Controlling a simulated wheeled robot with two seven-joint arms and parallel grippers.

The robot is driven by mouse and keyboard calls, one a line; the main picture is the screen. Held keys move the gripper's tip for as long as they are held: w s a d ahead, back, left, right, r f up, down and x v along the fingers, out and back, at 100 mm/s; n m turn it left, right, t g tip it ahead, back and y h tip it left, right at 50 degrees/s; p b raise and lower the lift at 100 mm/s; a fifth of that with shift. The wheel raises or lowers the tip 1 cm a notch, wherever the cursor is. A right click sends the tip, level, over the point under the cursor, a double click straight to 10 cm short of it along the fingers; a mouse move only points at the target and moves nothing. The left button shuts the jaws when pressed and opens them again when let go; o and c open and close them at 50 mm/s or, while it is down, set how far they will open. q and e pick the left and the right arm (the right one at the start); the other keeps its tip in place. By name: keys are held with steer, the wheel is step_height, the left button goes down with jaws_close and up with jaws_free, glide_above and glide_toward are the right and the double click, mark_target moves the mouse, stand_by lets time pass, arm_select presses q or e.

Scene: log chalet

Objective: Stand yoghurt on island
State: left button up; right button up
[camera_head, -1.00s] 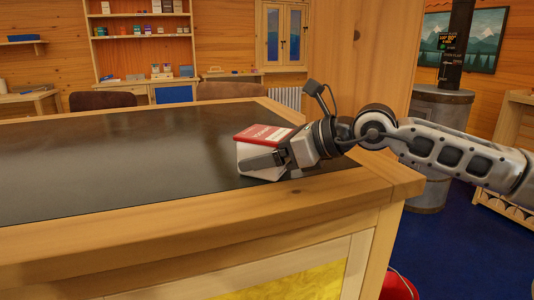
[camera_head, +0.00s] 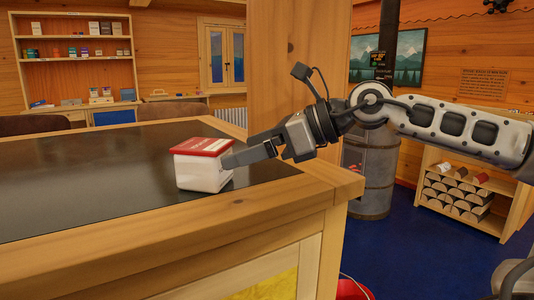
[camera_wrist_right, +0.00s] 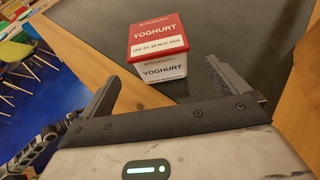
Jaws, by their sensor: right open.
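The yoghurt (camera_head: 203,172) is a white tub with a red lid. It stands upright on the dark top of the island (camera_head: 90,180), near its right front corner. In the right wrist view the yoghurt (camera_wrist_right: 160,50) shows its name on the lid and on the side facing me. My right gripper (camera_head: 240,158) is just right of the tub in the head view. In the right wrist view its two fingers (camera_wrist_right: 165,85) are spread apart with nothing between them, and the tub stands beyond them. My left gripper is not in view.
The island has a raised light wood rim (camera_head: 300,195) around the dark top. The top left of the yoghurt is clear. A wooden post (camera_head: 290,70) rises behind the island. A stove (camera_head: 372,170) and a log shelf (camera_head: 465,190) stand to the right.

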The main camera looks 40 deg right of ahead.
steer(key=shift+b+v, duration=0.3)
steer(key=shift+v, duration=1.1)
